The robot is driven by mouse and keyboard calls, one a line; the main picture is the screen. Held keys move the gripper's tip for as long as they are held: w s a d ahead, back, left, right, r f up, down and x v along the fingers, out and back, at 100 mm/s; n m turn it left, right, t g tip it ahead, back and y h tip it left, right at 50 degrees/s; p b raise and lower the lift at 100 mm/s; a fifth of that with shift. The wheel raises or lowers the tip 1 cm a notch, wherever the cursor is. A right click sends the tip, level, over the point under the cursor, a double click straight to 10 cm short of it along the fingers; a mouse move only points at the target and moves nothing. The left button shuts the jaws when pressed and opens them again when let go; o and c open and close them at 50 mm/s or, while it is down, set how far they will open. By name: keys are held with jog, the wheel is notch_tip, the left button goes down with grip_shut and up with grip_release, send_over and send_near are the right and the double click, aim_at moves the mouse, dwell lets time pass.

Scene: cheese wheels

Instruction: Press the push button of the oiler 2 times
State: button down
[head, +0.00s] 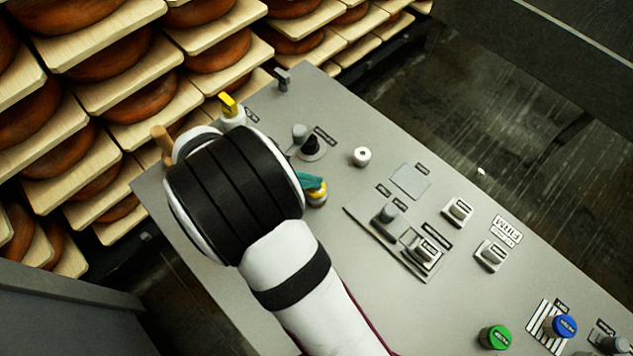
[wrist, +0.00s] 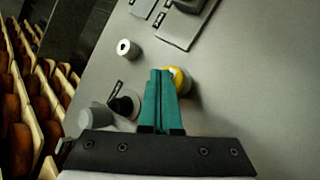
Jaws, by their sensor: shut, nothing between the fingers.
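A round button with a yellow collar (head: 317,198) stands on the grey panel. It also shows in the wrist view (wrist: 181,79), partly hidden behind my fingers. No readable label names the oiler, so I cannot tell for sure that this is its push button. My gripper (head: 312,182) has teal fingers, shut and empty, with the tips right beside the yellow-collared button. In the wrist view the fingertips (wrist: 160,73) overlap its left edge. I cannot tell whether they touch it or whether it is pressed.
A black-based grey knob (head: 309,145) and a white round knob (head: 362,156) stand close by. A yellow-topped lever (head: 229,104) is at the far left. Several switches, a green button (head: 495,337) and a blue button (head: 564,326) are to the right. Cheese shelves (head: 130,70) stand behind the panel.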

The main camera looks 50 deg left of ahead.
jog(key=shift+f, duration=0.4)
jog(key=shift+r, duration=0.1)
dwell(0.5)
jog(key=shift+r, duration=1.2)
jog(key=shift+r, duration=2.5)
notch_tip(320, 180, up, 4)
jog(key=shift+f, duration=0.1)
jog(key=shift+f, duration=0.1)
